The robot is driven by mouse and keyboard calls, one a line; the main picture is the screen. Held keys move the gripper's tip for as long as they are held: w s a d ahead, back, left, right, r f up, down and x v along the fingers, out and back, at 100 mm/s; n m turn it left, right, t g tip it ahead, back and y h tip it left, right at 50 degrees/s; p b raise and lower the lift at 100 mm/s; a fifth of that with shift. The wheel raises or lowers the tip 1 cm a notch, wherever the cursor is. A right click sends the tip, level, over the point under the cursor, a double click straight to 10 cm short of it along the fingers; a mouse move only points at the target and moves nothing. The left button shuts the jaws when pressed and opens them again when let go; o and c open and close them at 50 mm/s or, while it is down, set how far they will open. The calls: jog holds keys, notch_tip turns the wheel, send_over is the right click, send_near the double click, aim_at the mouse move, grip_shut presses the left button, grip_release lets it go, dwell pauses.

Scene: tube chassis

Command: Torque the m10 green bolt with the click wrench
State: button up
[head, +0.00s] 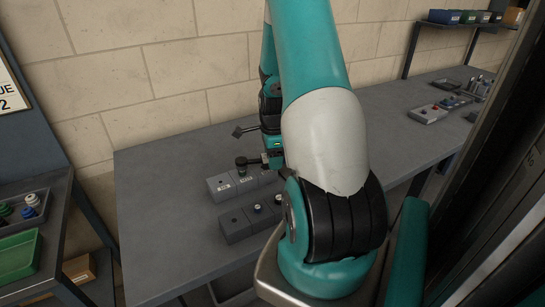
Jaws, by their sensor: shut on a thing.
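My gripper (272,154) is over the left part of the grey bench, partly hidden behind my own arm. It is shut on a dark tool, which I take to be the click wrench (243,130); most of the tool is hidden. A dark round piece (241,162) stands just left of the gripper, over the rear grey block (222,188); I cannot tell whether it touches the block or belongs to the tool. The front grey block (236,226) carries small bolt heads (257,208), one of them pale. I cannot make out a green bolt head; my arm covers the blocks' right ends.
The grey bench (160,220) is clear left of the blocks. Further right on it are a grey block with coloured pieces (428,115) and a tray (447,84). A side shelf at left holds a green tray (18,256) and small bottles (32,200). A brick wall stands behind.

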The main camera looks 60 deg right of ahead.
jog(key=shift+f, duration=0.2)
jog(key=shift+f+b, duration=0.65)
jog(key=shift+f, duration=0.15)
jog(key=o, duration=1.4)
jog(key=shift+c, duration=0.2)
